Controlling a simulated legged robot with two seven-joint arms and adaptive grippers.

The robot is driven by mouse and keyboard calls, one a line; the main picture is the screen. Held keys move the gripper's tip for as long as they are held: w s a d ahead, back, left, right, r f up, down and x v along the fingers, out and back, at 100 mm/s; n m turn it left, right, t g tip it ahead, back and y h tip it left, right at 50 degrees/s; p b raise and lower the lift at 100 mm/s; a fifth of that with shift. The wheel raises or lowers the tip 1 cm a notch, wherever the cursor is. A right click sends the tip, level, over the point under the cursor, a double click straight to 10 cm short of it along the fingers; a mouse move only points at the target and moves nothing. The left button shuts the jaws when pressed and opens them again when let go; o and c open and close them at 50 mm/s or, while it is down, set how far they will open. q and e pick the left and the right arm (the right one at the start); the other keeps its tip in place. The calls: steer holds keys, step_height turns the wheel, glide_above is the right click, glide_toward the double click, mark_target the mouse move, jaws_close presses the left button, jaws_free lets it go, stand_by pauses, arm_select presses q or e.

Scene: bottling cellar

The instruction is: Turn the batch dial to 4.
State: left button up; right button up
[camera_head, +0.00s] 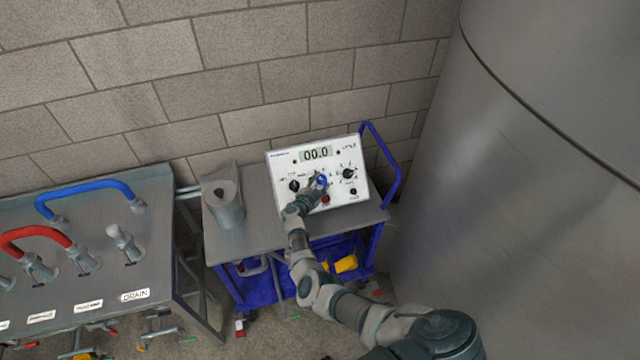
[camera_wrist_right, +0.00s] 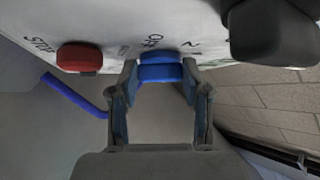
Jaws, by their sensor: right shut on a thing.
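The white control panel (camera_head: 281,164) stands on a cart against the wall, and its display (camera_head: 317,153) reads 00.0. A blue dial (camera_head: 321,181) sits mid-panel. In the right wrist view the blue dial (camera_wrist_right: 160,72) is between the fingertips of my right gripper (camera_wrist_right: 160,78), with OFF and a 2 printed beside it. My right gripper (camera_head: 314,187) is shut on this dial and hides part of it in the head view. The dial's pointer and full scale are not readable, and its name is not legible. My left gripper is not in view.
A red STOP button (camera_wrist_right: 79,57) is close beside the gripper. Black knobs sit left (camera_head: 294,186) and right (camera_head: 348,173) of the blue dial. A grey holder (camera_head: 224,205) stands on the cart, left of the panel. A large steel tank (camera_head: 520,160) rises at right.

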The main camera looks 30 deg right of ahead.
steer(key=shift+m, duration=0.3)
steer(key=o, duration=1.2)
steer(key=shift+c, duration=0.2)
steer(key=v, duration=0.7)
steer(key=shift+a, duration=0.2)
